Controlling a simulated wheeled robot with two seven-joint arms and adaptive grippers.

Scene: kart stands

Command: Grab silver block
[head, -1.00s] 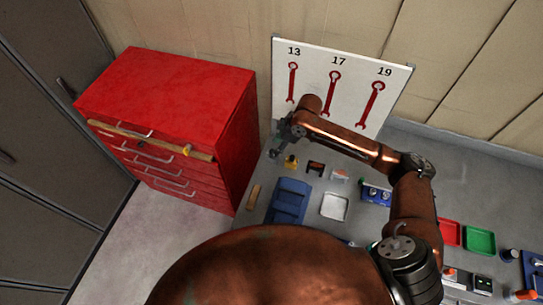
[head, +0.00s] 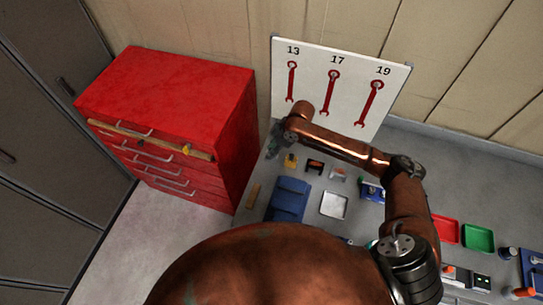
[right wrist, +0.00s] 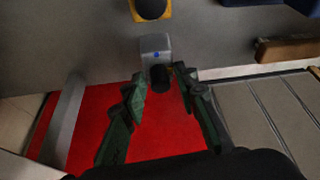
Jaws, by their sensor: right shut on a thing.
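The silver block (right wrist: 155,46) shows in the right wrist view as a grey block with a blue dot. A short black knob (right wrist: 160,77) shows at its near side. My right gripper (right wrist: 160,84) is shut on the silver block, with its dark green fingers on either side of the knob. In the head view my right gripper (head: 272,148) is at the table's far left corner, by the foot of the wrench sign. The silver block cannot be made out there. My left gripper is not in view.
A yellow block with a black top (head: 290,161) stands close to my right gripper. The wrench sign (head: 315,75) stands behind, and a red drawer cabinet (head: 165,95) stands left.

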